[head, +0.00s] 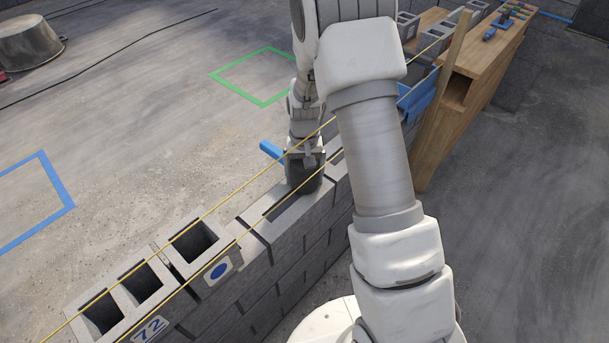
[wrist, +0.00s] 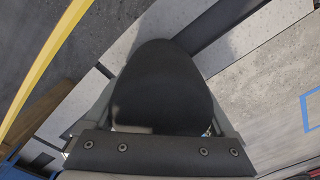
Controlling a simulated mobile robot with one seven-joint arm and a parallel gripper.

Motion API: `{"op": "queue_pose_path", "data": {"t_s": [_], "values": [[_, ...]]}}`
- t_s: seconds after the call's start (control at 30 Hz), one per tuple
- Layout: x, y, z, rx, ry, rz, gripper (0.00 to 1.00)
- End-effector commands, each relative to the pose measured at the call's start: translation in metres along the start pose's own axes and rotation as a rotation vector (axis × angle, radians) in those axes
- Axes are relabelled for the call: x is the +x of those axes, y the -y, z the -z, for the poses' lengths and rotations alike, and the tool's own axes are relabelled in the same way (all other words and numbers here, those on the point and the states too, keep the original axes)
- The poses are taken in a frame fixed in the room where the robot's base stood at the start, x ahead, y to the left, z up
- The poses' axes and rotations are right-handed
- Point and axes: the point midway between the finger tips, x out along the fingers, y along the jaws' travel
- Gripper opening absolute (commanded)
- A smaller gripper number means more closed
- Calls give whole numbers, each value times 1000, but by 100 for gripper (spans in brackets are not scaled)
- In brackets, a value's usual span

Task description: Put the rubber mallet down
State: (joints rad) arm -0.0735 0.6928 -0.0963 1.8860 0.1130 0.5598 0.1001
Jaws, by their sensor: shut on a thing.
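The rubber mallet has a black head (head: 304,177) and a blue handle (head: 271,151) that sticks out to the left of my gripper. My gripper (head: 306,155) points down over the block wall (head: 290,222) and is shut on the mallet. The black head is at the top of the wall; I cannot tell whether it touches the blocks. In the wrist view the mallet head (wrist: 165,85) fills the middle, just beyond my gripper (wrist: 160,130), and hides part of the wall top.
Yellow strings (head: 226,197) run along the wall close to my gripper. Hollow blocks with a 72 tag (head: 150,328) and a blue-dot tag (head: 218,271) form the near end. A wooden bench (head: 480,55) stands at the back right. Green (head: 262,103) and blue (head: 68,193) outlines mark open floor.

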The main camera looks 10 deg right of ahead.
Motion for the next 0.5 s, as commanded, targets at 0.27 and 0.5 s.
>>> {"op": "queue_pose_path", "data": {"t_s": [0.27,0.5], "values": [[3,0,0,0,0,0,95],[2,0,0,0,0,0,100]]}}
